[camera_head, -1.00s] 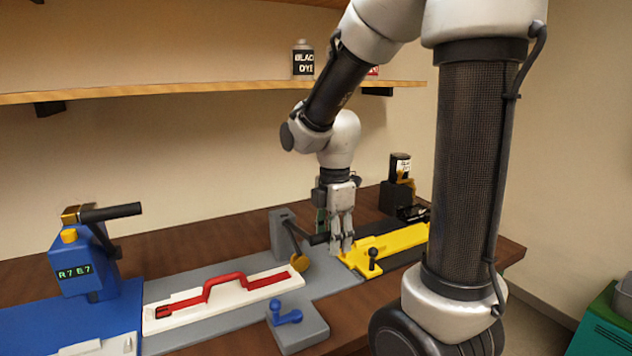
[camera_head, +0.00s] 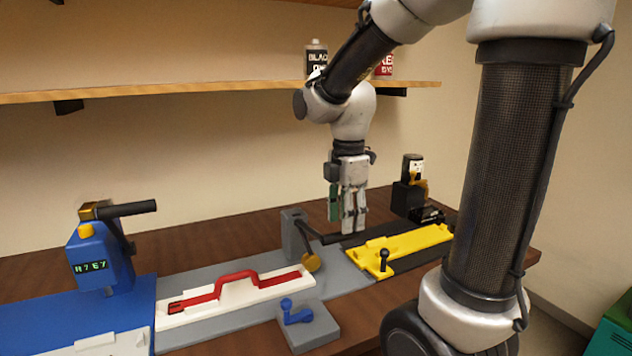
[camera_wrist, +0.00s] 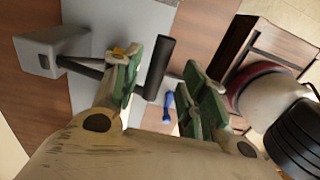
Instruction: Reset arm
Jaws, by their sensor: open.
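My gripper (camera_head: 354,226) points down above the back of the workbench, between the grey lever post and the yellow fixture. In the wrist view my gripper (camera_wrist: 165,90) has green-backed fingers spread over the bench, with the black lever handle (camera_wrist: 160,68) near the left finger. The grey post (camera_head: 294,233) carries this lever and a round brass piece (camera_head: 311,262). I cannot tell whether a finger touches the handle.
A red strap with a raised loop (camera_head: 238,281) lies on a white block. A blue machine (camera_head: 100,262) stands left, a blue-knobbed grey block (camera_head: 308,328) in front. The yellow fixture (camera_head: 410,243) and a black bottle stand (camera_head: 408,197) are right. A shelf (camera_head: 200,92) runs above with bottles.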

